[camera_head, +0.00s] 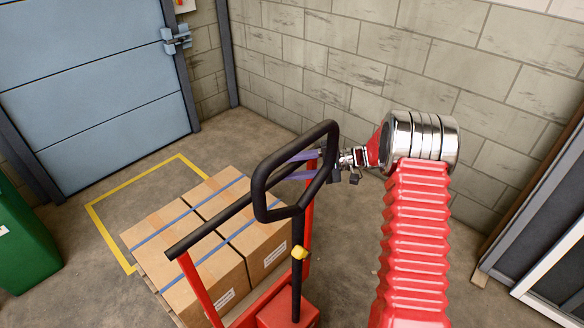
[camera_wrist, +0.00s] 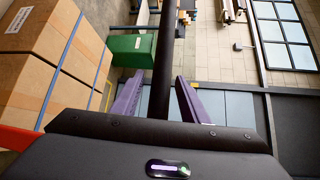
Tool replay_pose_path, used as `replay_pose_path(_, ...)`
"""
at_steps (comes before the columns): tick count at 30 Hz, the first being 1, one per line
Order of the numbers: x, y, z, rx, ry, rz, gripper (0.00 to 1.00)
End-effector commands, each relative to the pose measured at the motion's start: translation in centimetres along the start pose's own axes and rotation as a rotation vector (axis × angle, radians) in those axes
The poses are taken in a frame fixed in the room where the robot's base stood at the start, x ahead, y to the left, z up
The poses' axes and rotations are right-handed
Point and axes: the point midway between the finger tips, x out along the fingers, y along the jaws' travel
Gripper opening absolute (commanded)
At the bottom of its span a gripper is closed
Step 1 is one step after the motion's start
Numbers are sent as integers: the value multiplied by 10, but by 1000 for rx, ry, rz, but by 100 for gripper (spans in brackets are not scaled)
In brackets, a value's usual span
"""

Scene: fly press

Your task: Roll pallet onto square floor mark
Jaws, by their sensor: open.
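The pallet (camera_head: 163,299) shows as a strip of wood under strapped cardboard boxes (camera_head: 205,235), on a red pallet truck (camera_head: 290,312) with a black loop handle (camera_head: 259,190). The yellow square floor mark (camera_head: 134,181) lies beyond and to the left. The load hides its near-right part, so I cannot tell how far the pallet overlaps it. My gripper (camera_head: 301,165) is at the loop's right side. In the wrist view its purple fingers (camera_wrist: 158,98) are open, with a black handle bar (camera_wrist: 166,55) running between them; contact is unclear. The boxes (camera_wrist: 45,75) fill the left there.
A green bin (camera_head: 22,240) stands at the left edge. A blue door (camera_head: 95,85) and block wall (camera_head: 350,65) close off the back. A dark framed panel (camera_head: 540,205) stands at right. Bare floor lies between the load and the wall.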

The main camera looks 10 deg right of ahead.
Motion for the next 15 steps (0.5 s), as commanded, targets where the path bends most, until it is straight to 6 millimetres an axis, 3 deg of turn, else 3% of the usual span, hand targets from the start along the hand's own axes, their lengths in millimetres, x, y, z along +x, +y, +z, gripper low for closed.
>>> replay_pose_path(3,0,0,0,0,0,0,39)
replay_pose_path(15,-1,0,0,1,1,0,11)
